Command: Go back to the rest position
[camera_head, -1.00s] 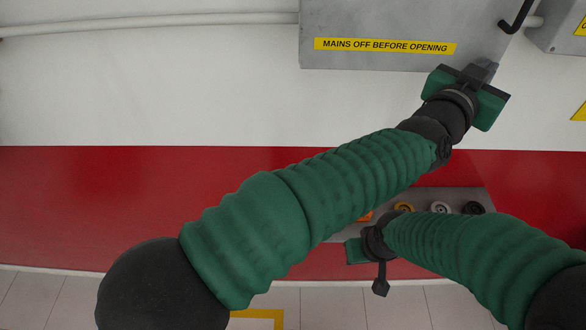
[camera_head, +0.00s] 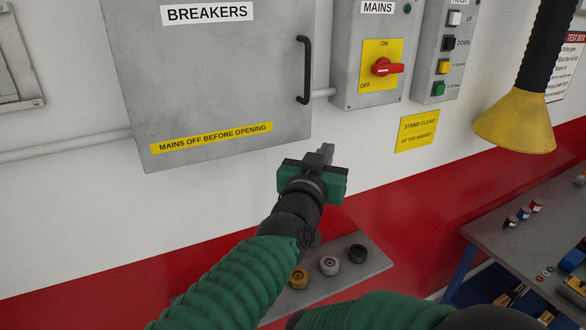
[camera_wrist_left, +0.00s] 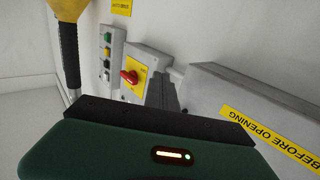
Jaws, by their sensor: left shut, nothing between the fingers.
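My left gripper (camera_head: 322,158) is shut and empty. It is raised in front of the wall, just below the lower right corner of the grey BREAKERS cabinet (camera_head: 210,80), and appears apart from it. In the left wrist view the shut fingers (camera_wrist_left: 160,90) point towards the MAINS box (camera_wrist_left: 145,65), with the cabinet (camera_wrist_left: 215,95) at right. My right arm (camera_head: 375,312) crosses the bottom of the head view. Its gripper is hidden behind my left arm or out of frame.
The MAINS box (camera_head: 350,65) has a red switch (camera_head: 387,67). A button box (camera_head: 446,50) hangs beside it. A grey shelf (camera_head: 382,262) with round knobs sits below my left gripper. A yellow cone-shaped hanging thing (camera_head: 515,122) and a workbench (camera_head: 490,225) stand at right.

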